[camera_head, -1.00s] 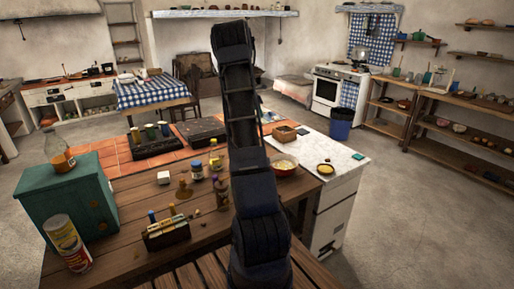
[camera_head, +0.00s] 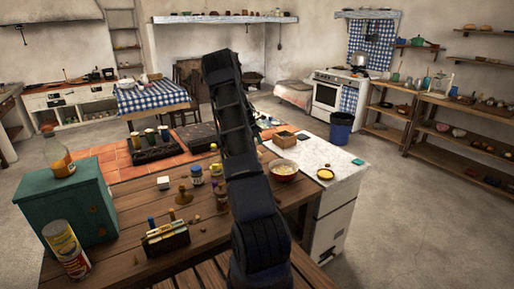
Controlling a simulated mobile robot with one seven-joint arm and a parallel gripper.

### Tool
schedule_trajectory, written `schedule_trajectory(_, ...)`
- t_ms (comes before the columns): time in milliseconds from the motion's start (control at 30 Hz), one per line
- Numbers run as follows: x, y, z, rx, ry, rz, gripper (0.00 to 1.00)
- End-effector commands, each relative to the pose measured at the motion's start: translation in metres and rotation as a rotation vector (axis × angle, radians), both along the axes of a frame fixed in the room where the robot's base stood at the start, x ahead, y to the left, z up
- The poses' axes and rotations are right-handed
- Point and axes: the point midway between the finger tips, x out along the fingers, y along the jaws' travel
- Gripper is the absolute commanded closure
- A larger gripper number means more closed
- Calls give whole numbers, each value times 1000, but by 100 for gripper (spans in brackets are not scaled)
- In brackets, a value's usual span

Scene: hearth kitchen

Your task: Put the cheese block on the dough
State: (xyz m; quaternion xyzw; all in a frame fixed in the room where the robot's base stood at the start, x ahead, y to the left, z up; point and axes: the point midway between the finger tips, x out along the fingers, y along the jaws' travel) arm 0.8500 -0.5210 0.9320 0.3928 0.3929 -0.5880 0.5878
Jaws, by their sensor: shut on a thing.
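My arm rises through the middle of the head view and bends away; my gripper is hidden behind it. I cannot see what the gripper holds. A red-rimmed bowl (camera_head: 284,170) with pale contents stands just right of my arm; the contents may be the dough, but I cannot tell for sure. A small whitish block (camera_head: 163,183) lies on the wooden table left of my arm. I cannot tell whether it is cheese. No other block that is clearly the cheese shows.
Right of the bowl, the white counter (camera_head: 335,155) has a yellow dish (camera_head: 325,174) and a teal item (camera_head: 358,162). Open floor lies right.

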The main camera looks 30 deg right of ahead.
Motion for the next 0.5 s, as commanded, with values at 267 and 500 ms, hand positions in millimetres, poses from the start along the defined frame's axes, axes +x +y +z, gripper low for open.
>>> schedule_trajectory(267,0,0,-20,0,2,0,82)
schedule_trajectory(500,0,0,-47,-1,0,0,82)
